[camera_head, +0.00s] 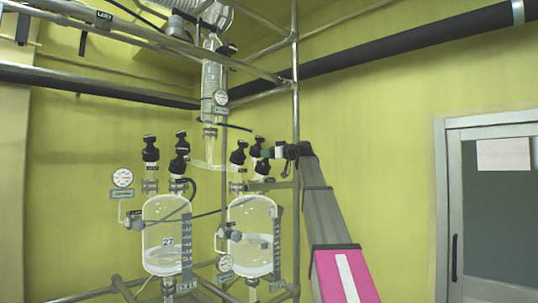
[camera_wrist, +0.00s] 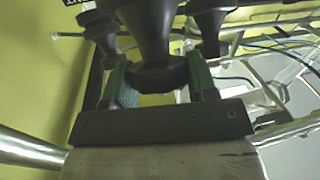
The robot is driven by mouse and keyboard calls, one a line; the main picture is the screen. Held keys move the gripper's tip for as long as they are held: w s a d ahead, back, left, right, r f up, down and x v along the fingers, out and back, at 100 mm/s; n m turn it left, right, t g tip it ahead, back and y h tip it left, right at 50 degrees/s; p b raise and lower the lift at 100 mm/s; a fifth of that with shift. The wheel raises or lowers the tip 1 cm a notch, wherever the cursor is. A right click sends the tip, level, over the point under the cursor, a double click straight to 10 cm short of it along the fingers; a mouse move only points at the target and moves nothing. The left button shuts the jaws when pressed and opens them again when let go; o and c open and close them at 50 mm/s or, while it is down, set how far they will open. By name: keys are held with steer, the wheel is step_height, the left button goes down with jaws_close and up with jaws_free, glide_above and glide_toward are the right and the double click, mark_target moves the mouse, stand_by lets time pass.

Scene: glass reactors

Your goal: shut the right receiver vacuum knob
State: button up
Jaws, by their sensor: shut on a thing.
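The right receiver (camera_head: 252,232) is a clear glass vessel with some liquid in it. Several black knobs stand on its top, one at the left (camera_head: 238,155) and others close to my gripper (camera_head: 268,153). My gripper reaches in from the right. In the wrist view its two green-lined fingers (camera_wrist: 160,88) are on either side of a black flared knob (camera_wrist: 152,30) and shut on it. Its label is not readable, so I cannot tell for sure that it is the vacuum knob. Its turn position cannot be told.
The left receiver (camera_head: 166,232) stands beside it with its own black knobs (camera_head: 150,150) and a gauge (camera_head: 122,178). A metal frame post (camera_head: 295,95) rises close behind my gripper. More black knobs (camera_wrist: 208,25) crowd the held one. A door (camera_head: 495,205) is at the right.

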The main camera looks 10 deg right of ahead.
steer(key=shift+s+m+t+h, duration=0.1)
steer(key=shift+m+t+h, duration=0.2)
steer(key=shift+m+t, duration=0.15)
steer(key=m+t+h, duration=0.3)
steer(key=m+h, duration=0.1)
steer(key=m, duration=0.1)
steer(key=shift+a, duration=0.1)
steer(key=m+h, duration=0.9)
steer(key=shift+t, duration=0.25)
steer(key=m+g+h, duration=0.1)
steer(key=m+h, duration=0.2)
steer(key=m+g+h, duration=0.2)
steer(key=m+h, duration=0.1)
steer(key=m, duration=0.1)
steer(key=shift+w+g, duration=0.2)
steer(key=shift+g, duration=0.1)
steer(key=m+g+h, duration=0.1)
steer(key=m+g, duration=0.1)
steer(key=m, duration=0.1)
steer(key=shift+g+h, duration=0.3)
steer(key=shift+g, duration=0.1)
steer(key=shift+s+m+g, duration=0.1)
steer(key=shift+m+g, duration=0.55)
steer(key=shift+g, duration=0.05)
steer(key=shift+f+h, duration=0.1)
steer(key=shift+h, duration=0.2)
steer(key=o, duration=0.9)
